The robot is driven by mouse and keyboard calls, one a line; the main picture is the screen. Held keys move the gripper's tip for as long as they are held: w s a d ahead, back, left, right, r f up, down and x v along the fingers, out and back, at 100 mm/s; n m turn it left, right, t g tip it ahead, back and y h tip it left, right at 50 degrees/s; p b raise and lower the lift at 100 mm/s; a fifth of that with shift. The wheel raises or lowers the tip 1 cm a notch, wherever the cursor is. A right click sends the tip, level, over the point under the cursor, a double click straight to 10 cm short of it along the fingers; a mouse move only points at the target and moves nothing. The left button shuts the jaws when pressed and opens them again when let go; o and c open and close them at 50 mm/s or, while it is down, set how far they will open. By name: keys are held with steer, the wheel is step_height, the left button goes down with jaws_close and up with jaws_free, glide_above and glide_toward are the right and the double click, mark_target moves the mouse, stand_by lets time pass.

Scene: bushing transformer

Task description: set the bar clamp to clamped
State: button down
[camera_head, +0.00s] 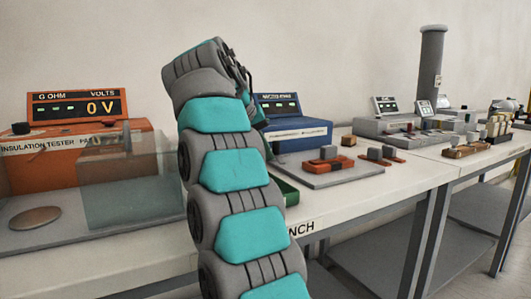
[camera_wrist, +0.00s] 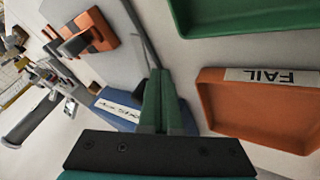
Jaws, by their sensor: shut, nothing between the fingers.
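On a grey plate on the bench, an orange fixture with grey blocks (camera_head: 330,164) looks like the bar clamp. A second low orange piece with grey blocks (camera_head: 380,154) sits just right of it. I cannot tell the clamp's setting. In the wrist view, an orange piece with a grey block (camera_wrist: 92,32) shows at upper left, tilted by the camera. My gripper (camera_wrist: 157,74) is shut and empty, its dark green fingers together, apart from the orange piece. In the head view my arm hides the fingers.
A blue instrument (camera_head: 295,132) stands behind the plate. A green tray (camera_head: 286,192) is partly hidden by my arm. An orange tray labelled FAIL (camera_wrist: 262,117) lies right of my fingers. An orange insulation tester (camera_head: 75,150) stands at left.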

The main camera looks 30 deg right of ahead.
steer(key=shift+s, duration=0.1)
stand_by(0.3)
steer(key=shift+s+d+n+t, duration=0.1)
steer(key=shift+d+n+t, duration=0.25)
steer(key=shift+n, duration=0.35)
